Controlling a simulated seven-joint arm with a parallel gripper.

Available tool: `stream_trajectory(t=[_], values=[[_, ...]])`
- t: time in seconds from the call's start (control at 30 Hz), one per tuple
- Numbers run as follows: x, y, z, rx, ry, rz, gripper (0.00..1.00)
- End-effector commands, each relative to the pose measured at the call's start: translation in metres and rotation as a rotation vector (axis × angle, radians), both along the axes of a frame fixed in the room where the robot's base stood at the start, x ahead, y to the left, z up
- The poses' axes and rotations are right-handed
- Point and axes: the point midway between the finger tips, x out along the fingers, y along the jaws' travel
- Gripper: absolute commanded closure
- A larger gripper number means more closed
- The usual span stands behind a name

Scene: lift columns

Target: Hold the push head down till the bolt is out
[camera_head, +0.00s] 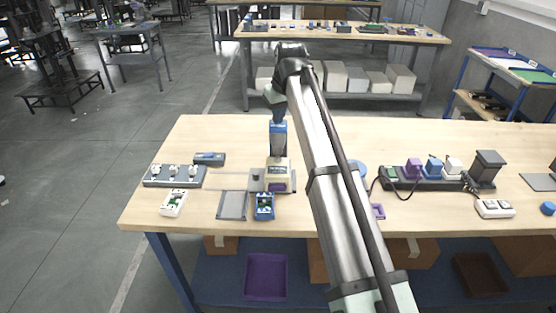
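My arm reaches from the lower right over the bench, and my gripper (278,157) points straight down at its end. Its fingertips are close above or touching the top of a beige block (279,184) with a dark label. From this view I cannot tell whether they touch, or whether the fingers are open or shut. A grey block with a round dark knob (256,177) stands directly left of the beige block. I cannot make out for sure which part is the push head. No bolt can be told apart at this size.
A grey plate (232,205) and a blue box with green contents (264,206) lie in front. A grey strip with several white knobs (174,176) and a white case (173,203) are at left. A socket strip (430,184) stands at right. The bench's back is mostly clear.

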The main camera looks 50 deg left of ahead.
Motion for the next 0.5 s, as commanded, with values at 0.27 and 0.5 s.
stream_trajectory(t=[0.27,0.5], values=[[-0.0001,-0.0002,-0.0048,0.0,0.0,0.0,1.0],[-0.0001,-0.0002,-0.0085,0.0,0.0,0.0,1.0]])
